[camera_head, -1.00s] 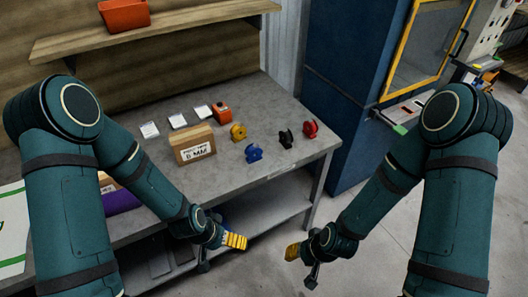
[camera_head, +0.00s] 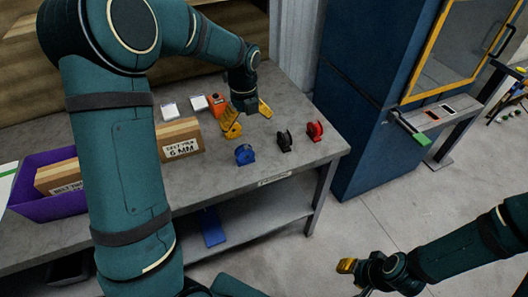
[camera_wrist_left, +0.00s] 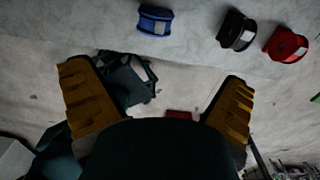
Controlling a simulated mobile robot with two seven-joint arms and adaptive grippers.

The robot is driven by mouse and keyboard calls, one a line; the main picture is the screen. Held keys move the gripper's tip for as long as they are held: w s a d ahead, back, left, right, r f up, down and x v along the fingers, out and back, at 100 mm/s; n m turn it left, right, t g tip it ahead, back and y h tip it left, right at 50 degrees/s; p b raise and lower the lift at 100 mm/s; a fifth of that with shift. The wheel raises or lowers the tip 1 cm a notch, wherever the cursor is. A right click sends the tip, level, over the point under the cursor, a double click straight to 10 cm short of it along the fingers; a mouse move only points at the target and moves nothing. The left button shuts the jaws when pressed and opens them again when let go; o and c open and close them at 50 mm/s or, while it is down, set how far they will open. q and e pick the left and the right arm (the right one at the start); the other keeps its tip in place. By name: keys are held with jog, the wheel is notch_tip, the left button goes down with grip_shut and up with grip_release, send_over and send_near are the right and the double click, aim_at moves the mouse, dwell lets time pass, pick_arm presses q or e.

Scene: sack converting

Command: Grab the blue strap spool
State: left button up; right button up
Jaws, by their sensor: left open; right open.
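The blue strap spool (camera_head: 245,154) stands on the grey workbench (camera_head: 290,175) near its front edge, and shows at the top of the left wrist view (camera_wrist_left: 155,20). My left gripper (camera_head: 248,114) is open and empty above the bench, behind the blue spool in the head view. Its two yellow fingers are spread wide in the left wrist view (camera_wrist_left: 155,75), with the blue spool beyond them. My right gripper (camera_head: 353,275) is open, low in front of the bench and away from the spools. The yellow spool is hard to tell from the left gripper's yellow finger.
A black spool (camera_head: 285,142) and a red spool (camera_head: 315,131) stand right of the blue one. A labelled cardboard box (camera_head: 181,141) is to its left. An orange item (camera_head: 216,102) is behind. A purple bin (camera_head: 48,204) sits at the left. A blue cabinet (camera_head: 352,120) stands right.

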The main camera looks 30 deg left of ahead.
aim_at(245, 149)
pick_arm(q)
notch_tip(245, 149, down, 8)
jog(key=shift+a+f+b, duration=0.15)
jog(key=shift+b, duration=0.85)
jog(key=shift+s+a+f+b, duration=0.15)
jog(key=shift+f+b, duration=0.25)
jog(key=shift+f, duration=0.95)
jog(key=shift+s+a+f+b, duration=0.1)
jog(key=shift+f+b, duration=0.3)
jog(key=shift+f, duration=0.9)
jog(key=shift+r, duration=0.1)
jog(key=c, duration=1.4)
